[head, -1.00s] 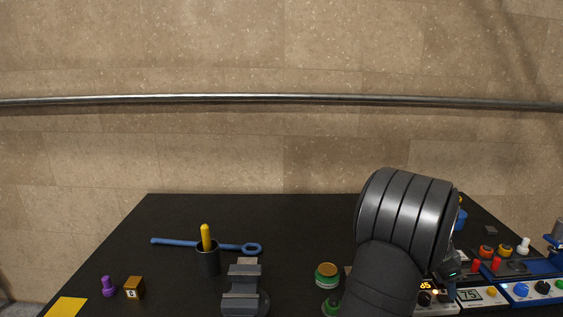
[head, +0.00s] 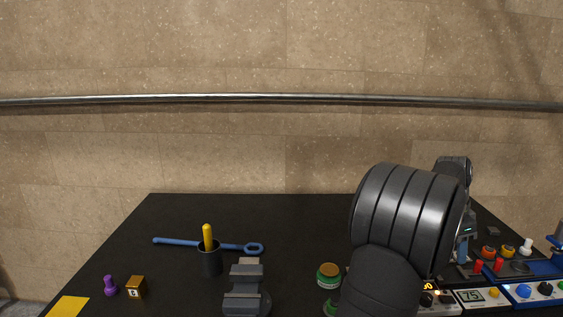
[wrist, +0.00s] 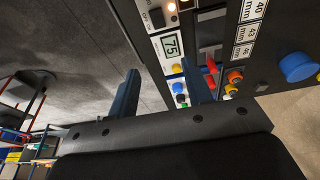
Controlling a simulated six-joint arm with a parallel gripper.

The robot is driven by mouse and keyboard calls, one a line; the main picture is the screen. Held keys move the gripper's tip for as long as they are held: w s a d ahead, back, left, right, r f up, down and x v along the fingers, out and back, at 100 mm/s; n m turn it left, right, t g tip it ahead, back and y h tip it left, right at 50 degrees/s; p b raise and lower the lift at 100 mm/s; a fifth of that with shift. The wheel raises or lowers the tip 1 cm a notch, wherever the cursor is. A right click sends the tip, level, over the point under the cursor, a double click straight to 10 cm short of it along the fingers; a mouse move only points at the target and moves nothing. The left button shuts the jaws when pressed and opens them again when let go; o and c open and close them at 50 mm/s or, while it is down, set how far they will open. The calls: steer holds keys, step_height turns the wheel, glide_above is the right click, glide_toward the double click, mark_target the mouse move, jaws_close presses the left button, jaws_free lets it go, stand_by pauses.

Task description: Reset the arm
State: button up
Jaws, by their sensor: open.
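My arm rises over the right side of the black table (head: 300,217) in the head view. My gripper (wrist: 163,92) shows in the wrist view as two blue-grey fingers set wide apart, with nothing held between them. Past the fingers are a panel with a display reading 75 (wrist: 172,46), coloured knobs and red handles. In the head view the wrist end of my arm is beside the large dark arm link, and the fingers are mostly hidden behind it.
A green-gold jar (head: 328,274) is near my arm. Control panels (head: 470,297) line the right. The back middle is clear.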

steer(key=shift+s+d+f+y, duration=0.1)
steer(key=shift+d+y, duration=0.15)
steer(key=shift+d, duration=0.4)
steer(key=shift+w+d+f+y, duration=0.15)
steer(key=shift+d+y, duration=0.15)
steer(key=shift+d, duration=0.35)
steer(key=shift+s+d+f+y, duration=0.15)
steer(key=shift+d+y, duration=0.1)
steer(key=shift+d, duration=0.4)
stand_by(0.5)
